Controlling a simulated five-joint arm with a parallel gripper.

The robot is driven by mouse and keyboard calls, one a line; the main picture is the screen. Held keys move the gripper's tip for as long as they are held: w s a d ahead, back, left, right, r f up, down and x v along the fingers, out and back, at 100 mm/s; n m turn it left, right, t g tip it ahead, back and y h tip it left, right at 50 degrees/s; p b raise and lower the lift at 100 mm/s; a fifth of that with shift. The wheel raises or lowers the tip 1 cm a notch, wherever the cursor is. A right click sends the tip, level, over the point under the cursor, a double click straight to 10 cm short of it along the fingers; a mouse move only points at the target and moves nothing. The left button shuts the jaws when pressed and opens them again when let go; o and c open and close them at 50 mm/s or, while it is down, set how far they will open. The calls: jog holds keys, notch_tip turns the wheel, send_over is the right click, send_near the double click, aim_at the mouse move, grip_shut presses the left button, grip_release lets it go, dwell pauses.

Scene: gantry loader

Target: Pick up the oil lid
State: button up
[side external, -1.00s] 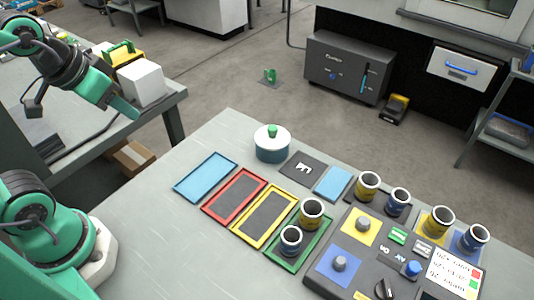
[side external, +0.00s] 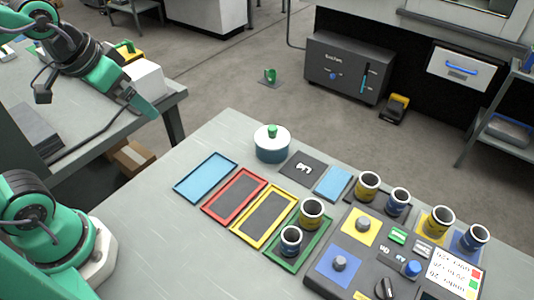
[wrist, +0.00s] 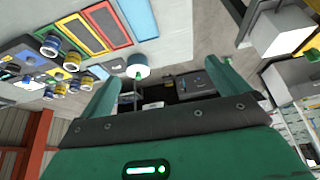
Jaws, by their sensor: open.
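The oil lid (side external: 273,137) is a white round lid with a green knob. It sits on a blue pot (side external: 272,152) at the far side of the light grey table. In the wrist view the lid (wrist: 138,70) shows between my finger tips, beyond them. My gripper (side external: 143,104) is open and empty at the upper left in the side view, raised and well apart from the pot. In the wrist view my gripper (wrist: 163,72) shows its two green fingers spread wide.
Blue, red, yellow and green trays (side external: 204,178) lie in front of the pot. Two cups stand on the green tray. A dark control panel (side external: 375,235) with knobs and several cups fills the right. A white box (side external: 148,80) stands on the left bench behind my arm.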

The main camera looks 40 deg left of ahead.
jog(key=w+d+r+m+g, duration=0.1)
jog(key=w+d+m+g, duration=0.15)
jog(key=w, duration=0.65)
jog(key=m+g, duration=0.3)
jog(key=m, duration=0.1)
send_over(273, 128)
jog(key=f, duration=1.3)
jog(key=shift+s+a, duration=0.1)
jog(key=shift+a, duration=0.2)
jog(key=shift+d+f, duration=0.1)
jog(key=shift+f, duration=0.1)
jog(key=shift+d+f, duration=0.1)
jog(key=shift+f, duration=3.8)
jog(key=c, duration=0.8)
